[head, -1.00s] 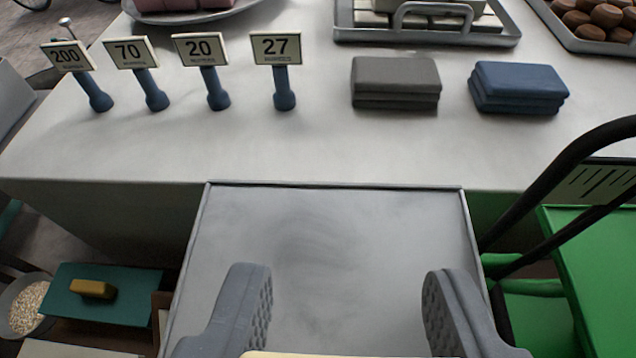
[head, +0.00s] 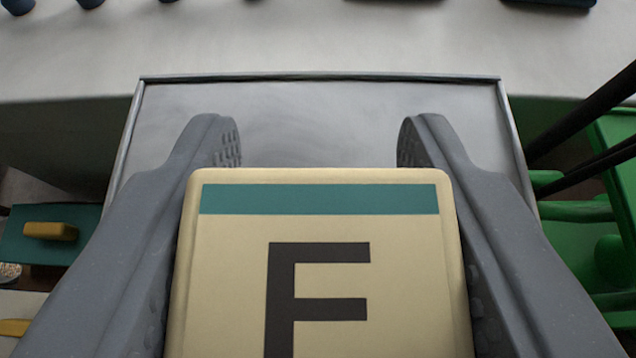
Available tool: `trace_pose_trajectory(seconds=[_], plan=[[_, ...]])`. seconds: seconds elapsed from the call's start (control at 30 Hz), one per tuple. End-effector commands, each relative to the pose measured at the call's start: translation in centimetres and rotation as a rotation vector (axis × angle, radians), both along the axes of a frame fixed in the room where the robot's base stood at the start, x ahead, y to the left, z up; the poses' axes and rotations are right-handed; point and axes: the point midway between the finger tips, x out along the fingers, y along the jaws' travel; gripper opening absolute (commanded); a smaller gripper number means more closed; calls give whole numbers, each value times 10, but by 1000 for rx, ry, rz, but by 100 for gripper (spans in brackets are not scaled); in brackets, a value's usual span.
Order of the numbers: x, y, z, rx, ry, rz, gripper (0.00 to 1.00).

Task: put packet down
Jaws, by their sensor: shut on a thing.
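A cream packet (head: 400,270) with a teal band and a large dark letter F fills the lower middle of the head view. My gripper (head: 318,145) has one grey padded finger along each side of the packet and is shut on it. The fingertips reach beyond the packet's far edge. A grey metal tray (head: 320,105) with a thin raised rim lies beneath and beyond the packet. The packet's near end is cut off by the frame, and I cannot tell whether its underside touches the tray.
A white counter (head: 300,50) runs beyond the tray, with the bases of several blue stands and dark blocks at its far side. Green structures (head: 590,215) and black bars (head: 585,115) are at right. A yellow block (head: 50,231) lies on a teal board at left.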

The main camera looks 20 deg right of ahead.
Motion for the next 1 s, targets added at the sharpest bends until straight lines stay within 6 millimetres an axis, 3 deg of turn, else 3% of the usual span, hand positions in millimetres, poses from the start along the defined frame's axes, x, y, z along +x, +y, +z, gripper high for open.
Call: trace_pose_trajectory(seconds=[0.13, 0.17, 0.23, 0.63, 1.0], plan=[[0, 0, -3, 1, 0, 0, 16], [0, 0, -2, 0, 0, -1, 46], [0, -1, -2, 0, 0, -1, 62], [-2, -1, 2, 1, 0, -2, 62], [-36, 9, 22, 0, -3, -1, 62]])
